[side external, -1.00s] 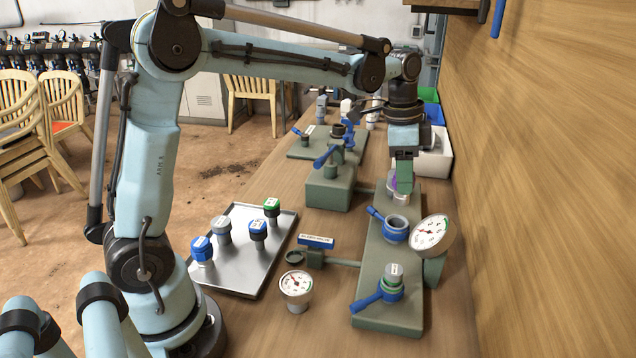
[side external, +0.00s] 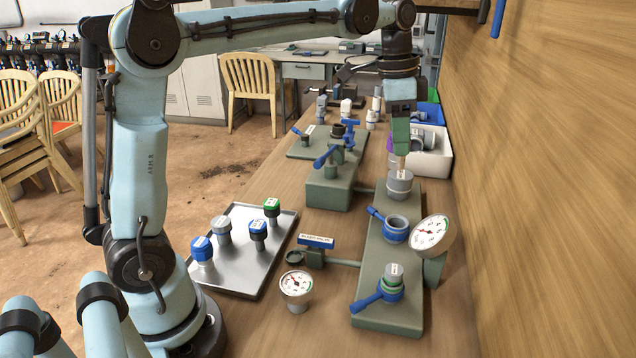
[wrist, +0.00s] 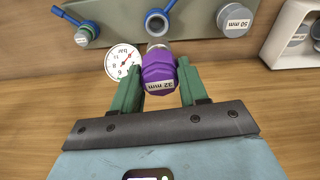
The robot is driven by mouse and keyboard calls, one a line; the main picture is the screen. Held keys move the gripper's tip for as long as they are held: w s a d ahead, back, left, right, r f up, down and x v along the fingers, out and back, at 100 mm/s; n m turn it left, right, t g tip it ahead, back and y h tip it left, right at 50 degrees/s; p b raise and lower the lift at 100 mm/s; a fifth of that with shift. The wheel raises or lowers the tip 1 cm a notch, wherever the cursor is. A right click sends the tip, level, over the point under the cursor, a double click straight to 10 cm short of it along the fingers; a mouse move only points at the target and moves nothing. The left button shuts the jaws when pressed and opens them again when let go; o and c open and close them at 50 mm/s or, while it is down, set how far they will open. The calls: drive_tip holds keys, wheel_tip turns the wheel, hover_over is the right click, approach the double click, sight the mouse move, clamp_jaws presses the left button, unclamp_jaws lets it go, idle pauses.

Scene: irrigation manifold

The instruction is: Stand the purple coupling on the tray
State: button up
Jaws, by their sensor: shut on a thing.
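The purple coupling (wrist: 160,70) is between the green fingers of my gripper (wrist: 160,84) in the wrist view, its "32 mm" label facing the camera. In the side view only a sliver of purple (side external: 391,143) shows beside my gripper (side external: 399,150); the fingers hide most of it. My gripper is shut on the coupling, above the far end of the green manifold block. The metal tray (side external: 232,275) lies to the left on the table. Several blue- and green-topped grey fittings stand on it, with bare metal toward its front and right.
The manifold block (side external: 375,262) carries a grey cap (side external: 399,186), blue valves and a pressure gauge (side external: 432,234). A white bin (side external: 436,160) is behind; a wooden wall (side external: 550,170) closes the right.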

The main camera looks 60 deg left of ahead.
drive_tip(key=s+a+n+y, duration=0.1)
drive_tip(key=s+a+n, duration=0.65)
drive_tip(key=s, duration=0.25)
drive_tip(key=s+a+n+y, duration=0.1)
drive_tip(key=s+a+n, duration=0.5)
drive_tip(key=s+n, duration=0.35)
drive_tip(key=shift+s+a+f, duration=0.75)
drive_tip(key=shift+a+f, duration=1.05)
drive_tip(key=shift+f, duration=1.35)
drive_tip(key=shift+s+a+f, duration=0.7)
drive_tip(key=shift+a+f, duration=1.1)
drive_tip(key=shift+f, duration=1.35)
drive_tip(key=shift+s+a+f, duration=0.75)
drive_tip(key=shift+a+f, duration=1.05)
drive_tip(key=shift+f, duration=1.35)
drive_tip(key=o, duration=1.2)
drive_tip(key=shift+f, duration=0.15)
drive_tip(key=shift+c, duration=0.2)
